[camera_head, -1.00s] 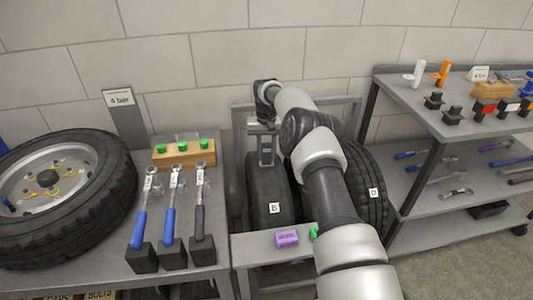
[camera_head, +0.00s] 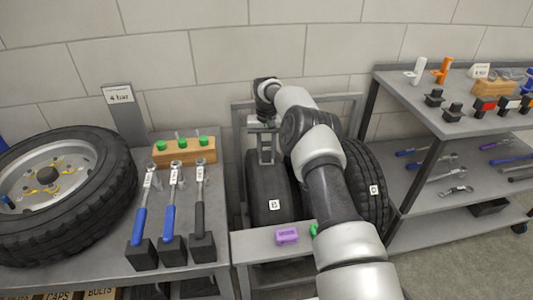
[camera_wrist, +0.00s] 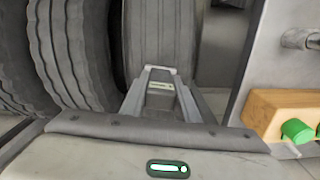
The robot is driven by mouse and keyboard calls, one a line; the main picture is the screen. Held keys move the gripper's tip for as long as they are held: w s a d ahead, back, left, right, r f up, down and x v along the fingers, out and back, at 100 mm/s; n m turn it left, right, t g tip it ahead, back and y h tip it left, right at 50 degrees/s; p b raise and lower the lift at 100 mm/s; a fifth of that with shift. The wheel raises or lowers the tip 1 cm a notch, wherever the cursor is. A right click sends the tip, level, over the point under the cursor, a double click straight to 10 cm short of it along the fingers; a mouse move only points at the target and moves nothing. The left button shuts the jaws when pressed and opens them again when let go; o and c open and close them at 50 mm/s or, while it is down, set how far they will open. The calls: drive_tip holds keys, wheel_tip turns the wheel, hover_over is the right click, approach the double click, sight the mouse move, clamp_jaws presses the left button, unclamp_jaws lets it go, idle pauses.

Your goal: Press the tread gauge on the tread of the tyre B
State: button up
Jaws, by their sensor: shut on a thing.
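Tyre B (camera_head: 270,180) stands upright in the rack, with a white "B" label on its tread. My gripper (camera_head: 266,150) points down over the upper part of tyre B in the head view. In the wrist view my gripper (camera_wrist: 160,78) is shut on a small dark grey thing with a pale display, which looks like the tread gauge (camera_wrist: 160,87). The tread of tyre B (camera_wrist: 160,35) lies just beyond the fingertips there. I cannot tell whether the gauge touches the tread. In the head view the gauge is too small to make out.
Tyre D (camera_head: 368,190) stands to the right, partly behind my arm. A purple block (camera_head: 287,236) lies on the rack's front ledge (camera_head: 258,247). A bench with torque wrenches and a wooden block (camera_head: 185,152) is at left, a shelf cart (camera_head: 450,125) at right.

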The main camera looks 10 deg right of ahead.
sight(267, 142)
idle(0.7)
drive_tip(key=shift+r+p, duration=1.6)
drive_tip(key=shift+r, duration=1.35)
